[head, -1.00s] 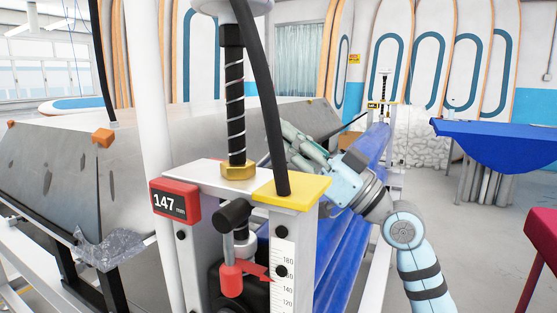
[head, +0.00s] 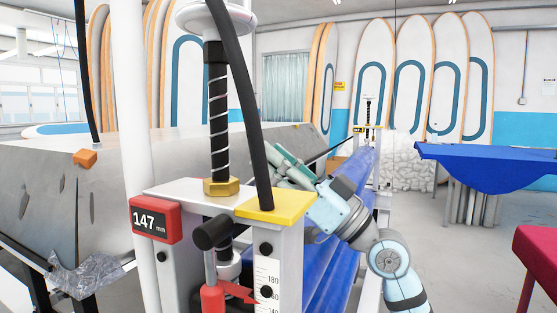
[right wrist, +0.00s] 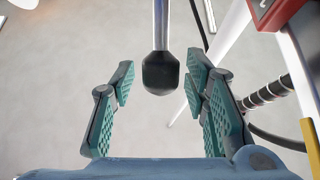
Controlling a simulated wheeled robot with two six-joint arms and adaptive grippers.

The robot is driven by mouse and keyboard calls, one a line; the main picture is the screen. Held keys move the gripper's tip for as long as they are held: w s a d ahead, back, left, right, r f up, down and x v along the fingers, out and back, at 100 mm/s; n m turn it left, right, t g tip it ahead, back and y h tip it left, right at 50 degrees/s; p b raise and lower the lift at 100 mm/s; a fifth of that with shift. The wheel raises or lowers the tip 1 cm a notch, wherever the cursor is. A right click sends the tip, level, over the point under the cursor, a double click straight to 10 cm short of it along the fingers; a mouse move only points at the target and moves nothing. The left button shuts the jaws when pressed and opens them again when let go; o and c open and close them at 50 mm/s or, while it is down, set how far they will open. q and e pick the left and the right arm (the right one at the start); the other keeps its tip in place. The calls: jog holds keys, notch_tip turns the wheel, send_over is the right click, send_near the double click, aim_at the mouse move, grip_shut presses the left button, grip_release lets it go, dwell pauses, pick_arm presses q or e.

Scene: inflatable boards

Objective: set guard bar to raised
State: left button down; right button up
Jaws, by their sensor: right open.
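A metal rod with a black knob end (right wrist: 161,72) shows in the right wrist view, hanging down from the top edge. It looks like the guard bar's handle, but I cannot be sure. My right gripper (head: 285,165) is open. In the wrist view its green-padded fingers stand on either side of the knob, with gaps on both sides and no visible contact. In the head view the gripper sits just behind the cable and yellow-capped post, and the knob cannot be made out there. My left gripper is not in view.
A threaded screw (head: 218,120) and black cable (head: 245,100) stand close left of my gripper. A red display (head: 155,220) reads 147 mm beside the yellow cap (head: 277,205). Blue rolls (head: 345,240) lie below my arm. Open floor (head: 450,245) is to the right.

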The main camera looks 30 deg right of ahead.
notch_tip(320, 180, up, 10)
dwell(0.4)
